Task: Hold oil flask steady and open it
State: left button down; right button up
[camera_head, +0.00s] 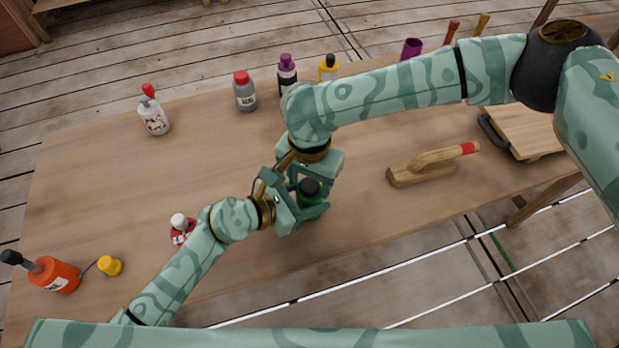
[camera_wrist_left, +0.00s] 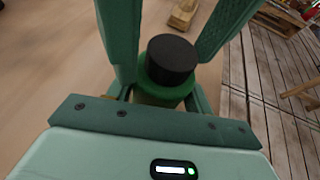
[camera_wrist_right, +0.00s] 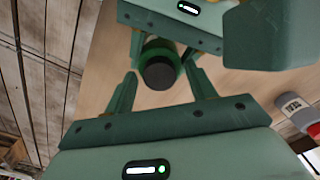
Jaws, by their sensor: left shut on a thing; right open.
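The oil flask is a green bottle with a black cap (camera_head: 310,188), upright on the wooden table. My left gripper (camera_head: 308,212) is shut around its green body. In the left wrist view the black cap (camera_wrist_left: 171,60) and green shoulder (camera_wrist_left: 160,95) stand between my left fingers. My right gripper (camera_wrist_right: 160,85) is open, with its fingers to either side of the flask. The right wrist view shows the black cap (camera_wrist_right: 158,73) between and beyond these fingertips. Most of the flask's body is hidden by the grippers.
On the wooden table (camera_head: 90,190) are a red-capped grey bottle (camera_head: 245,95), a purple-capped bottle (camera_head: 287,78), a white bottle (camera_head: 154,118), an orange bottle (camera_head: 55,274) and a wooden trowel-like tool (camera_head: 425,168).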

jog(key=shift+r, duration=0.1)
notch_tip(320, 180, up, 4)
jog(key=shift+r, duration=0.2)
pick_arm(q)
jog(key=c, duration=0.5)
grip_release()
